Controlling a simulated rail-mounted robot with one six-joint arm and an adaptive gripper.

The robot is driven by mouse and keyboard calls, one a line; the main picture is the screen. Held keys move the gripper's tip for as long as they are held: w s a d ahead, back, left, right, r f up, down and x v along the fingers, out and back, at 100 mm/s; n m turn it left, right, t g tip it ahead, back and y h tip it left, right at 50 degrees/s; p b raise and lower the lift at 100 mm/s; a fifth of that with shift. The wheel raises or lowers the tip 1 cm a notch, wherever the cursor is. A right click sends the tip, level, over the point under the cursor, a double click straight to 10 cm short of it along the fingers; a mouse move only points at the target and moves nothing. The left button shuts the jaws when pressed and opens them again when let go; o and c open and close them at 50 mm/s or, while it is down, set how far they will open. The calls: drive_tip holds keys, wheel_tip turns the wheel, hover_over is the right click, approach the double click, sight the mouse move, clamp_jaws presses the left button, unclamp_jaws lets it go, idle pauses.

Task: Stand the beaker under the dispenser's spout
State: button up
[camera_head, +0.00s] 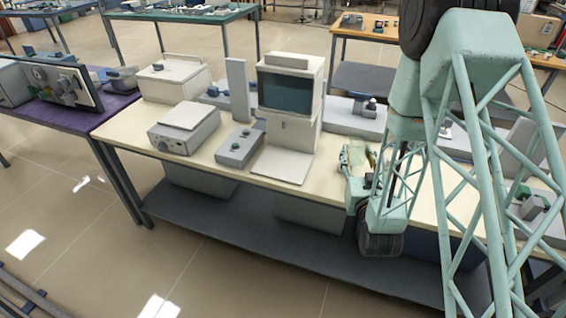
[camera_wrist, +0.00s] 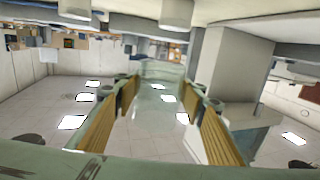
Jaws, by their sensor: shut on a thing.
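The dispenser (camera_head: 290,95) is a tall pale housing with a dark front panel, standing on the cream bench. A flat pale base plate (camera_head: 283,166) extends in front of it; its spout is too small to make out clearly. My gripper (camera_head: 354,165) is to the right of the base plate, apart from it, near the bench's front edge. In the wrist view my gripper (camera_wrist: 160,88) has its yellow-padded fingers on either side of a clear glass beaker (camera_wrist: 155,108), and is shut on it. The beaker is hard to make out in the head view.
A grey balance-like box (camera_head: 184,127) and a white lidded box (camera_head: 174,78) stand farther left. A low grey unit (camera_head: 352,117) lies behind my gripper. The front bench (camera_head: 235,178) has a bare strip.

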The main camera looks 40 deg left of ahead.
drive_tip(key=s+a+f+n+g+y, duration=0.1)
drive_tip(key=s+a, duration=0.7)
drive_tip(key=s, duration=0.2)
drive_tip(key=s+a+f+n+g+y+p, duration=0.1)
drive_tip(key=s+a+f+n+g+y, duration=0.1)
drive_tip(key=s+a, duration=0.5)
drive_tip(key=s, duration=0.3)
drive_tip(key=shift+s+a+f+n+g+y, duration=0.15)
drive_tip(key=shift+a+n+g+y, duration=0.15)
drive_tip(key=shift+a, duration=0.05)
drive_tip(key=b, duration=0.1)
hover_over(284, 161)
drive_tip(key=shift+s+f, duration=0.1)
drive_tip(key=shift+f, duration=0.65)
drive_tip(key=shift+f, duration=0.1)
drive_tip(key=shift+f+b, duration=0.7)
drive_tip(key=shift+f, duration=0.95)
drive_tip(key=shift+f, duration=0.15)
drive_tip(key=o, duration=1)
drive_tip(key=shift+c, duration=0.2)
